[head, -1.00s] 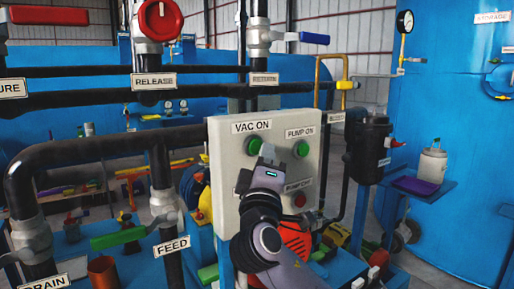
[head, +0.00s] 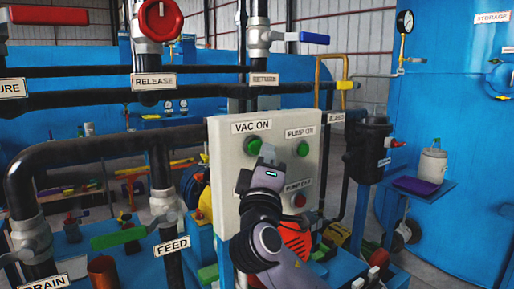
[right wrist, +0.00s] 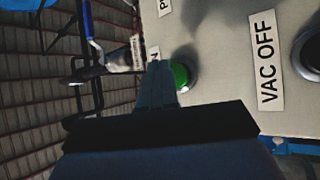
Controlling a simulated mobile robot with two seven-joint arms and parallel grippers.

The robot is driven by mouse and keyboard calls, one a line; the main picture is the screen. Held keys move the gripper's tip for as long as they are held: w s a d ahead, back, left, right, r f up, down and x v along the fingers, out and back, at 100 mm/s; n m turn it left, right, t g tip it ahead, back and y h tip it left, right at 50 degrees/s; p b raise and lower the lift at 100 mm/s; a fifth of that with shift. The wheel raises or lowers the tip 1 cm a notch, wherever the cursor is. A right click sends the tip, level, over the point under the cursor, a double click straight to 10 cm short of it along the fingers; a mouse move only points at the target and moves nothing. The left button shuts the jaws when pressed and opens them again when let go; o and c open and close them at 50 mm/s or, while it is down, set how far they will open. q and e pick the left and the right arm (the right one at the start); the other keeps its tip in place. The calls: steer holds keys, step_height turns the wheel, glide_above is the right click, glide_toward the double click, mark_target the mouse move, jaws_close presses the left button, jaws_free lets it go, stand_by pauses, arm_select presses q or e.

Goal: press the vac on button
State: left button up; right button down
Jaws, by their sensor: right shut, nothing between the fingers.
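The vac on button is a round green button (head: 253,146) under the "VAC ON" label (head: 251,127) on the pale control panel (head: 226,168). My right gripper (head: 267,151) is shut and empty, in front of the panel just right of and below this button. In the right wrist view, the shut fingers (right wrist: 158,72) reach to the panel beside the green button (right wrist: 182,77) and overlap its left edge. I cannot tell whether they touch it. The "VAC OFF" label (right wrist: 266,60) shows to the right there. My left gripper is not in view.
A second green button (head: 302,149) sits under "PUMP ON", with a red button (head: 300,200) below. Dark pipes and the green-handled feed valve (head: 118,238) stand left of the panel. A black canister (head: 368,150) is to the right.

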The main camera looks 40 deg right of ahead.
steer(key=shift+w, duration=0.1)
steer(key=shift+w, duration=0.35)
